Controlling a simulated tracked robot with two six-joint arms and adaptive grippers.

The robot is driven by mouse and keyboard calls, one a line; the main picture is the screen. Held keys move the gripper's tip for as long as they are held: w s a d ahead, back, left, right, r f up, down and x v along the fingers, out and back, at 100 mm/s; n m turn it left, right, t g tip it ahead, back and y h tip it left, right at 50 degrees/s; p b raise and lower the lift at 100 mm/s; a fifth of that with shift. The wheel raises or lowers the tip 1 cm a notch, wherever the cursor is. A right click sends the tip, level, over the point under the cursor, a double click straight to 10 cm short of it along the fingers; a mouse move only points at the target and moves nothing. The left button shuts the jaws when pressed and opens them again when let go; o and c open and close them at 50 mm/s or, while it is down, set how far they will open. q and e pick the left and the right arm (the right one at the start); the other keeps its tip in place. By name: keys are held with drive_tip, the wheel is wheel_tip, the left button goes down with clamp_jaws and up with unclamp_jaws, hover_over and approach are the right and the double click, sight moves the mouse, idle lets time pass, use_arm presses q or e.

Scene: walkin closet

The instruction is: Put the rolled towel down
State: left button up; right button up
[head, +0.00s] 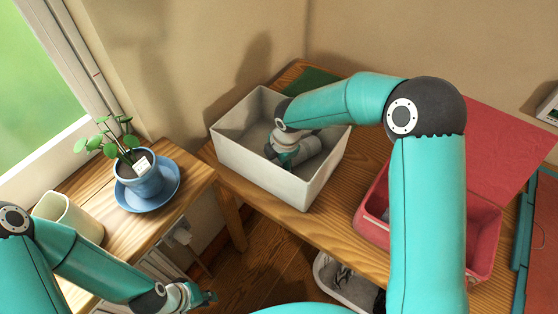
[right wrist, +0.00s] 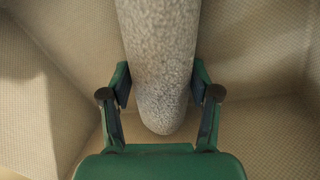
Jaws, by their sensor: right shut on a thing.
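The rolled towel (right wrist: 158,60) is grey and speckled. In the right wrist view it lies between the two fingers of my right gripper (right wrist: 160,98), which is shut on it. In the head view the right gripper (head: 283,158) is down inside the white bin (head: 262,182), and part of the towel (head: 309,149) shows beside it. Whether the towel touches the bin floor is hard to tell. My left gripper (head: 207,298) hangs low at the bottom, away from the towel, with nothing seen in it; its opening is unclear.
The bin stands on a wooden table (head: 275,222) against the wall. A potted plant (head: 138,180) on a blue saucer and a cream cup (head: 58,214) stand on the left surface.

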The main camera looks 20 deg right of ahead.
drive_tip(key=o, duration=1.2)
drive_tip(key=v, duration=1.2)
